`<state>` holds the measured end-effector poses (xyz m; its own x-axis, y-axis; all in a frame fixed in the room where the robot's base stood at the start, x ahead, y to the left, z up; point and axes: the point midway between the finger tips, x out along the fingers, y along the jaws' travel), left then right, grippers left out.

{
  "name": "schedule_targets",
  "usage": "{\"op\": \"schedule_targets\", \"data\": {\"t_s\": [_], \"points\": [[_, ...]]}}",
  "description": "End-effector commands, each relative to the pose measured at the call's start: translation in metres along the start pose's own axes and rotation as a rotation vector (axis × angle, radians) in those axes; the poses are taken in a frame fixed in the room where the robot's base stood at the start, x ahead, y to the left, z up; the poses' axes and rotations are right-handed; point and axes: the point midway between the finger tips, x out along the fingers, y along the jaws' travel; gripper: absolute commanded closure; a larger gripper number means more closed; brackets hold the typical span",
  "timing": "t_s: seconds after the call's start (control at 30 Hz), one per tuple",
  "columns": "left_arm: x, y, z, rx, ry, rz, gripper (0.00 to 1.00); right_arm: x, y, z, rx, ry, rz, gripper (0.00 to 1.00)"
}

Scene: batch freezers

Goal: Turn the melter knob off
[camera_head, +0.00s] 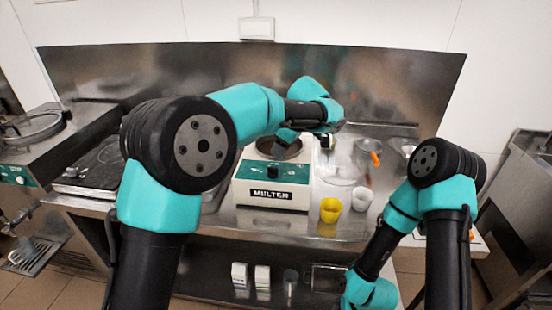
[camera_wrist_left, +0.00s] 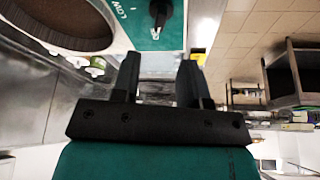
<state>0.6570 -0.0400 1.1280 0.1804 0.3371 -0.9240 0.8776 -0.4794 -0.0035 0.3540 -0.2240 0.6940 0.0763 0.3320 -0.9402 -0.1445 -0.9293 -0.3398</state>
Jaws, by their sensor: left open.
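The melter (camera_head: 245,192) is a white box with a teal front panel and a round well on top, standing on the steel counter. Its black knob (camera_head: 272,172) sits on the front panel above the MELTER label. In the left wrist view the knob (camera_wrist_left: 160,8) shows at the top edge, cut off, with a white pointer mark and the word LOW beside it. My left gripper (camera_wrist_left: 160,72) is open and empty, its fingers apart and pointing toward the panel, with the knob beyond the fingertips. In the head view my left arm hides part of the melter's top. My right gripper is out of view.
A yellow cup (camera_head: 330,211) and a white cup (camera_head: 362,199) stand right of the melter, close to the counter's front edge. A clear bowl (camera_head: 340,172) is behind them. Another appliance with a teal panel (camera_head: 18,176) stands at the far left.

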Motion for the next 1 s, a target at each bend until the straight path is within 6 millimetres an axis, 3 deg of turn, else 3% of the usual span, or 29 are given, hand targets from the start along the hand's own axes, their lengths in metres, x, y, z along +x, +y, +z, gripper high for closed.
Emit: {"op": "schedule_targets", "data": {"t_s": [0.2, 0.43, 0.67, 1.0], "points": [[-0.044, 0.001, 0.0, -0.001, -0.001, 0.002, 0.6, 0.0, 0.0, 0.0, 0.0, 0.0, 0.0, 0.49], [-0.075, 0.0, 0.001, -0.001, -0.001, -0.001, 0.6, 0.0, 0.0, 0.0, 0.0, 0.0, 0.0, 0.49], [-0.083, 0.0, 0.0, 0.0, -0.001, -0.003, 0.6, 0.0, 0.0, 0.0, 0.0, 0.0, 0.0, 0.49], [-0.074, -0.001, -0.005, 0.009, -0.005, -0.015, 0.6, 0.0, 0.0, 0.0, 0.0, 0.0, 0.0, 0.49]]}}
